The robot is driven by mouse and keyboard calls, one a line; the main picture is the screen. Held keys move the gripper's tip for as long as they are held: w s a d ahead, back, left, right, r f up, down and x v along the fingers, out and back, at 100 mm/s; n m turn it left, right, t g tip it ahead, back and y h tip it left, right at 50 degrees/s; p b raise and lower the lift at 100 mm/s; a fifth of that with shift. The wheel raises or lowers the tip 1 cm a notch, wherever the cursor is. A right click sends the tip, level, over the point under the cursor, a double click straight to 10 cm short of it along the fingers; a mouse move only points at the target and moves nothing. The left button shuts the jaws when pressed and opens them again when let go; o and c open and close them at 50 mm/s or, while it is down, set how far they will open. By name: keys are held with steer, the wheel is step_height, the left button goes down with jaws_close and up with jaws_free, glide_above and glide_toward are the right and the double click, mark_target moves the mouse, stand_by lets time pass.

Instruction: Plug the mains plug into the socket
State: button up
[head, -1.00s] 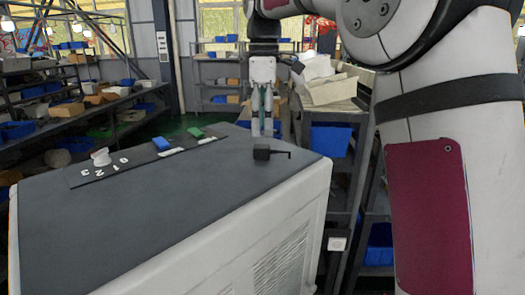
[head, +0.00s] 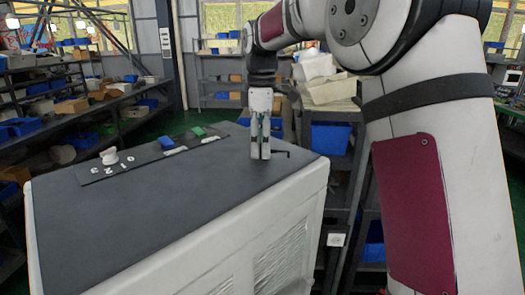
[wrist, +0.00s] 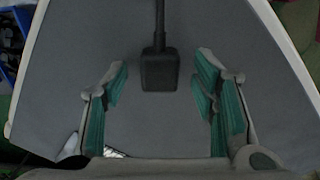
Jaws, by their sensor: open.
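The mains plug (wrist: 160,72) is a small black block with a dark lead or stem, lying on the grey cabinet top. In the wrist view it sits between the spread teal-padded fingers of my gripper (wrist: 162,80), with a gap on both sides. In the head view my gripper (head: 260,154) points down at the cabinet top and hides the plug's body; only its thin black stem (head: 281,153) shows to the right. A white square plate that looks like the socket (head: 336,240) is low beside the cabinet's right side. My gripper is open and holds nothing.
The grey-topped white cabinet (head: 170,220) carries a dark strip with a white knob (head: 109,156), a blue block (head: 166,142) and a green block (head: 198,131). Shelves with bins stand behind and right. The cabinet top's front is clear.

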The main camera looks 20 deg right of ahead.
steer(key=shift+c, duration=0.5)
steer(key=c, duration=1.1)
steer(key=shift+o, duration=0.2)
steer(key=shift+r, duration=0.1)
steer(key=shift+r+b, duration=0.3)
steer(key=shift+r, duration=0.15)
step_height(320, 180, up, 3)
steer(key=shift+f+b, duration=0.2)
steer(key=shift+b, duration=0.4)
steer(key=s+a, duration=0.2)
steer(key=s, duration=0.2)
steer(key=s+a+r+b, duration=0.1)
steer(key=s, duration=0.4)
steer(key=s+a, duration=0.2)
steer(key=s, duration=0.3)
steer(key=shift+a+r, duration=0.15)
steer(key=shift+a, duration=0.15)
steer(key=shift+s+a+b, duration=0.2)
steer(key=shift+s+b, duration=0.1)
steer(key=shift+s, duration=0.15)
